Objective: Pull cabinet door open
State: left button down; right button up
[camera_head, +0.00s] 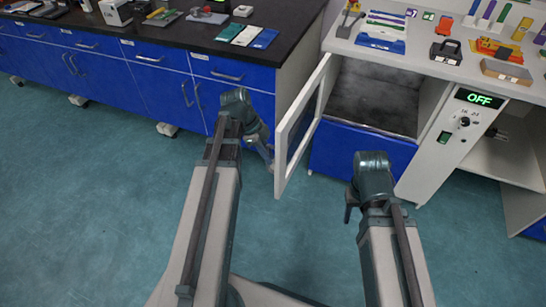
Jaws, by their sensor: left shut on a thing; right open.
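The cabinet door (283,153), a white frame with a clear pane, stands swung out to the left of the open cabinet (375,98). The cabinet's dark interior shows. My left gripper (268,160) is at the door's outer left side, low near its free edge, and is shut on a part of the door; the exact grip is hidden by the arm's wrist. My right gripper (349,205) is open and empty, in front of the blue panel below the cabinet, apart from the door.
A black-topped bench (170,30) with blue drawers runs along the left. Several tools lie on the white counter (425,60) above the cabinet. A control panel (463,122) reading OFF stands at the right. The teal floor (90,200) is clear at the left.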

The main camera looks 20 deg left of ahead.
pick_arm(q)
jog(key=shift+s, duration=0.15)
jog(key=c, duration=0.9)
grip_release()
jog(key=p+v, duration=1.2)
jog(key=v, duration=0.2)
jog(key=shift+d+p, duration=0.1)
jog(key=shift+p, duration=0.25)
jog(key=shift+f, duration=0.1)
